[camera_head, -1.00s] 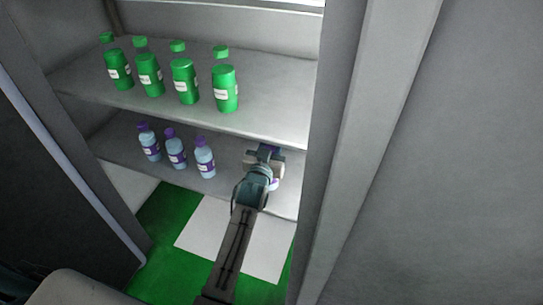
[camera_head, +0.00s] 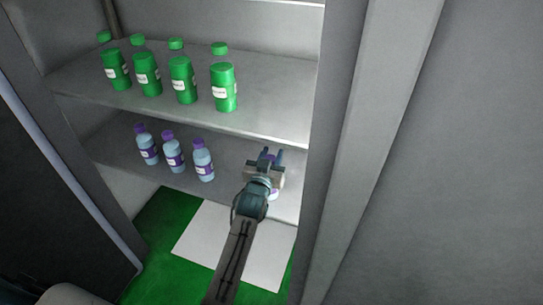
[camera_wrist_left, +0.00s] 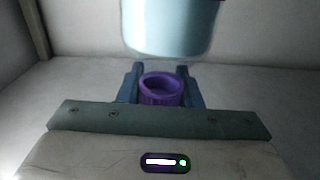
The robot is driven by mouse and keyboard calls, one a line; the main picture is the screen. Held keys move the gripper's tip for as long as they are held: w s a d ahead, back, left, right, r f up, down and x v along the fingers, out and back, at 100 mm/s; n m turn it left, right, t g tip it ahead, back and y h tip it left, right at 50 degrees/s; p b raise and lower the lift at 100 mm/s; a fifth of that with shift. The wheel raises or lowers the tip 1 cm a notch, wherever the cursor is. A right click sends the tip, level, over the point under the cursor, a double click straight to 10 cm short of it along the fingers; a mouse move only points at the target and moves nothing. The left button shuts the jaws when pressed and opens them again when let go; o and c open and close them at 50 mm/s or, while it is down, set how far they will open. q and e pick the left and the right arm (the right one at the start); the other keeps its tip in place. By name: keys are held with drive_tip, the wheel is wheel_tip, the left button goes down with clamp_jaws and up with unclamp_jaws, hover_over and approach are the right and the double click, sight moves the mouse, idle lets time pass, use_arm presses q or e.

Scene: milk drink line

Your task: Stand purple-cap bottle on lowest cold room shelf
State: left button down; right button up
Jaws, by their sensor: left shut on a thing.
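My left gripper (camera_head: 271,156) is at the right part of the lower shelf (camera_head: 228,158) in the head view. It is shut on a purple-cap bottle, whose purple cap (camera_wrist_left: 160,89) sits between the fingers in the left wrist view. The bottle's pale blue body (camera_wrist_left: 172,28) shows beyond the cap. My right gripper is not in view.
Several purple-cap bottles (camera_head: 203,160) stand in a row on the lower shelf, left of my gripper. Several green bottles (camera_head: 223,86) stand on the shelf above (camera_head: 275,95). A grey door post (camera_head: 345,150) is close on the right. A white panel (camera_head: 225,245) lies on the green floor below.

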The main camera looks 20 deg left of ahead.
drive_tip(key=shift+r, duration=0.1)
use_arm(q)
drive_tip(key=shift+f, duration=0.1)
drive_tip(key=c, duration=1)
unclamp_jaws()
drive_tip(key=shift+c, duration=0.2)
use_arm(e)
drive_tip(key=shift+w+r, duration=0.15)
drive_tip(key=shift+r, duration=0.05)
use_arm(q)
drive_tip(key=s, duration=1.2)
drive_tip(key=shift+d, duration=0.25)
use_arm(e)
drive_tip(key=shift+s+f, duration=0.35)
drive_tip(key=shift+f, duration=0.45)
